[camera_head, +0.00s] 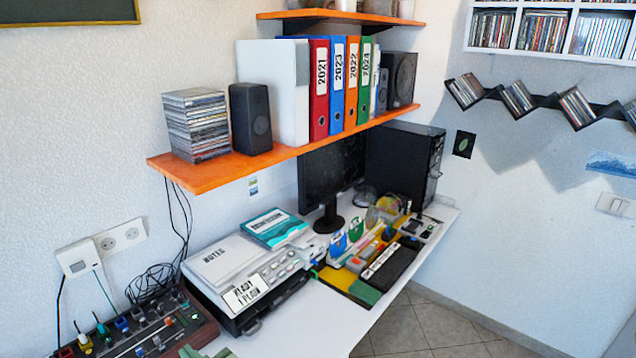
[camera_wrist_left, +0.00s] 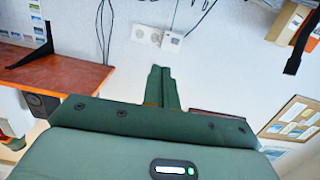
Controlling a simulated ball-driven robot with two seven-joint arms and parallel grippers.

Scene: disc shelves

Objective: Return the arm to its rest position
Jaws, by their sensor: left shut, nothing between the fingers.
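My left gripper (camera_wrist_left: 161,88) shows in the left wrist view as dark green fingers pressed together, shut and empty, pointing at a white wall with sockets. In the head view only a small green part of my left gripper (camera_head: 208,352) shows at the bottom edge, near the front of the mixer (camera_head: 140,335). The rest of my left arm is out of the head view. My right gripper is in neither view.
A white desk (camera_head: 330,318) holds a printer (camera_head: 250,268), a monitor (camera_head: 332,172) and a black computer tower (camera_head: 402,160). An orange shelf (camera_head: 215,172) above holds stacked discs (camera_head: 196,125), speakers and binders. Tiled floor (camera_head: 420,330) at the lower right is clear.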

